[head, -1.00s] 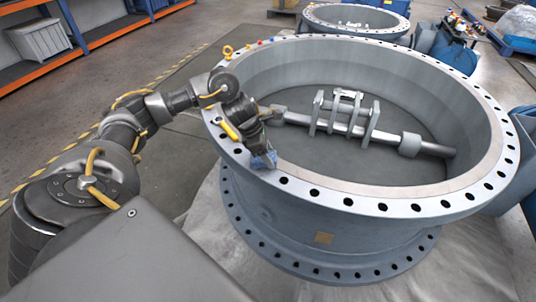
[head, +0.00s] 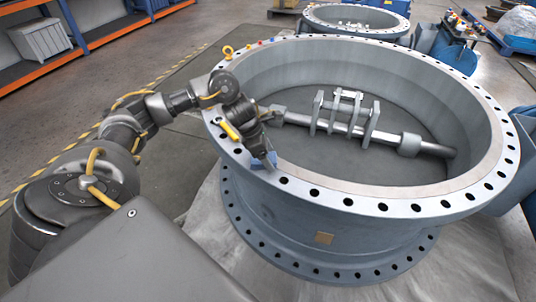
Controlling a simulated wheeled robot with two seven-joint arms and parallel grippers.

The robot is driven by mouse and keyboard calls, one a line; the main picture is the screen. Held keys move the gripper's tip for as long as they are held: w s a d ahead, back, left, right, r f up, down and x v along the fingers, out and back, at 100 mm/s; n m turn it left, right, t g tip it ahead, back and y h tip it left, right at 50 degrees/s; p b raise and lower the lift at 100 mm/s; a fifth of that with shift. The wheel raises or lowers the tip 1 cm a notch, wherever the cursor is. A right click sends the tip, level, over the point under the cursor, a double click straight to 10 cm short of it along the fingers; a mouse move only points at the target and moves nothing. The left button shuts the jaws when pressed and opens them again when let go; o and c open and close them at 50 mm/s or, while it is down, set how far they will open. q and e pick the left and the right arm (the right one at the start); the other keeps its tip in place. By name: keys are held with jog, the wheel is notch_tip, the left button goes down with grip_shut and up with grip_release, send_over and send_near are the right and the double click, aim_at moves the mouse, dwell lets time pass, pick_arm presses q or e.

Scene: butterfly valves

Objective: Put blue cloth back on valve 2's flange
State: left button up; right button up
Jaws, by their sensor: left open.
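The large grey valve body in front of me has a wide flange (head: 340,194) with bolt holes all round. A small blue cloth (head: 259,163) lies on the flange's near-left part. My left gripper (head: 269,165) is just over the cloth, its fingers pointing down at the flange. It is open and hides part of the cloth; I cannot tell whether a finger touches it. My right gripper is out of view.
A yellow-handled item (head: 229,131) and a yellow eyebolt (head: 228,52) are on the flange's left side. A shaft with brackets (head: 345,128) spans the bore. A second valve (head: 356,20) stands behind. Shelving (head: 85,40) is at upper left.

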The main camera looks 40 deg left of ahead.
pick_arm(q)
jog(key=v, duration=0.9)
jog(key=shift+p, duration=0.35)
jog(key=shift+p+v, duration=0.35)
jog(key=shift+v, duration=1.2)
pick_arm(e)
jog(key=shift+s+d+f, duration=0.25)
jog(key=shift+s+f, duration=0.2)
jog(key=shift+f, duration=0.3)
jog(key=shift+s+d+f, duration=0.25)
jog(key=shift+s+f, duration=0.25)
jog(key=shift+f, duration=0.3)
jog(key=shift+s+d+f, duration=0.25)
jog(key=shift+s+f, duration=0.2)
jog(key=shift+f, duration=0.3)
